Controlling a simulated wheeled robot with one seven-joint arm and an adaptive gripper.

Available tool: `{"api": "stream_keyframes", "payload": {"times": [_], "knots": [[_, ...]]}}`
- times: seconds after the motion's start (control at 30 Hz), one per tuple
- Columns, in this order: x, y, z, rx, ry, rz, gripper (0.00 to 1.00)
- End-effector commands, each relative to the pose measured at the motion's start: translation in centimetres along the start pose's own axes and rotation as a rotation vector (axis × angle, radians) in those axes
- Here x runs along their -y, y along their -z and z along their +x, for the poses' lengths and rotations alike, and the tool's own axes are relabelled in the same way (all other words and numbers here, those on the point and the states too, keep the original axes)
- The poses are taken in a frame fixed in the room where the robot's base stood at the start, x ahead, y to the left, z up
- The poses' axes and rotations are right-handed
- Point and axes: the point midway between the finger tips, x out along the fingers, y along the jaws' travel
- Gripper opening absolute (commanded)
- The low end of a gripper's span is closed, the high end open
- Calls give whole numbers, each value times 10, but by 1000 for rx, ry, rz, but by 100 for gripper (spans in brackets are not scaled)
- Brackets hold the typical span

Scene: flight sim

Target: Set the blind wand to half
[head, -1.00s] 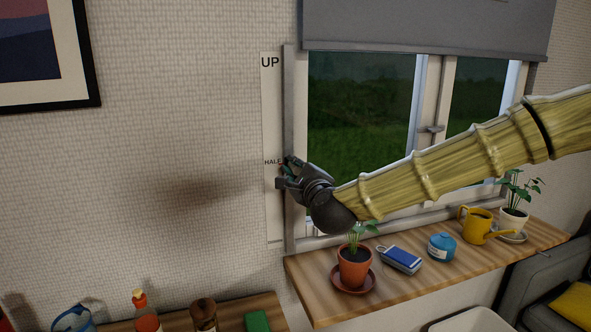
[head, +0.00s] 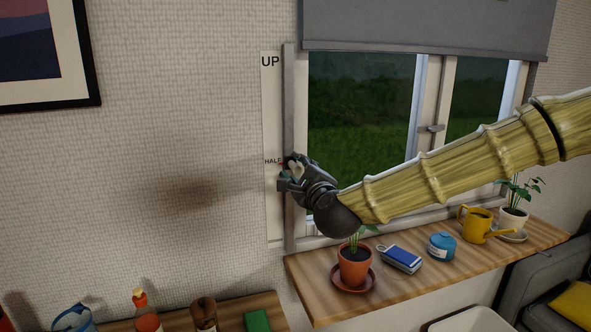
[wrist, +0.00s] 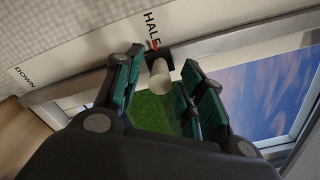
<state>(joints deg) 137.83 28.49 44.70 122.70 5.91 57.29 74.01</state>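The blind wand's cream handle (wrist: 160,78) sticks out from a dark slider (wrist: 160,56) on the rail in the wrist view. A small red pointer (wrist: 152,44) on it sits at the HALF mark of the white scale strip (head: 271,110). My gripper (wrist: 165,72) is open, with its green-padded fingers on either side of the handle and visible gaps. In the head view my gripper (head: 288,173) is at the rail just below HALF, and the pale handle (head: 295,169) shows between its fingers. The grey blind (head: 425,25) covers the window's top part.
A lower shelf (head: 180,320) with bottles stands at the left. The wall left of the strip is clear.

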Motion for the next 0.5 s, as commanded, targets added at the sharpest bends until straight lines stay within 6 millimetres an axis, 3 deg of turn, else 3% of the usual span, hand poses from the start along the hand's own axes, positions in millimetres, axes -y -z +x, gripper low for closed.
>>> {"api": "stream_keyframes", "payload": {"times": [0.5], "knots": [[0, 0, -88, 1, 1, 0, 40]]}}
